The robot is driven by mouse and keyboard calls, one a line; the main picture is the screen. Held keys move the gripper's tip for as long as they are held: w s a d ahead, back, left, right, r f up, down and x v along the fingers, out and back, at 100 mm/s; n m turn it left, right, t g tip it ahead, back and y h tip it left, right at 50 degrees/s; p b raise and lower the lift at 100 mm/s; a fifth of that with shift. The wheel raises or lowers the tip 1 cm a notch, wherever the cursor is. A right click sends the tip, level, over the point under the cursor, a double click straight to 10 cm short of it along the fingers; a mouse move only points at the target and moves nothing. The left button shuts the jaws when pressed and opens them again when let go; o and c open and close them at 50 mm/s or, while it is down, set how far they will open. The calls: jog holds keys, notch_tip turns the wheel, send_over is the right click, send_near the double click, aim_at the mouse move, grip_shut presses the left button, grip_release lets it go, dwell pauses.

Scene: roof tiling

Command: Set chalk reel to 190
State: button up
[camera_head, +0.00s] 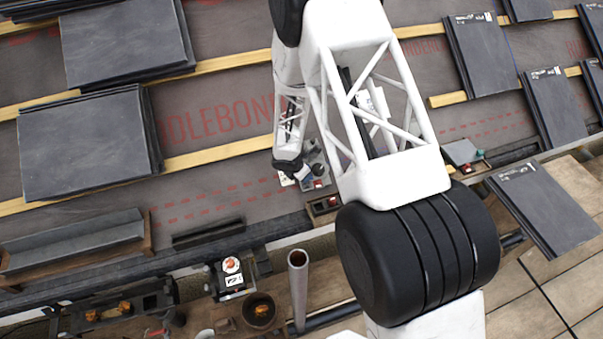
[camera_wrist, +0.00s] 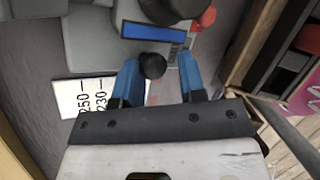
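The chalk reel appears to be the grey device in the wrist view (camera_wrist: 90,38), with a blue strip (camera_wrist: 152,32), a round black knob (camera_wrist: 152,66) and a red part (camera_wrist: 206,17). A white scale card (camera_wrist: 82,97) beside it reads 250 and 230; the rest of the scale is hidden. My gripper (camera_wrist: 155,72) is open, its blue fingers on either side of the knob. The left finger looks very close to the knob and a gap shows on the right; contact cannot be told. In the head view the device (camera_head: 318,172) is partly hidden by my arm.
Stacks of dark slates (camera_head: 88,143) lie on wooden battens at left and right. A grey upright tube (camera_head: 298,285) and a pot (camera_head: 260,312) stand in front. In the wrist view a wooden edge (camera_wrist: 252,45) runs close on the right.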

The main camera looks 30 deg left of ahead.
jog(key=shift+a+r, duration=0.1)
jog(key=shift+r, duration=0.15)
dwell(0.3)
jog(key=shift+s+a+r, duration=0.1)
jog(key=shift+r, duration=0.35)
jog(key=d+v, duration=0.1)
jog(key=v, duration=0.5)
jog(key=shift+s+a+r, duration=0.15)
jog(key=shift+s+a, duration=0.05)
jog(key=shift+a, duration=0.3)
jog(key=shift+r, duration=0.1)
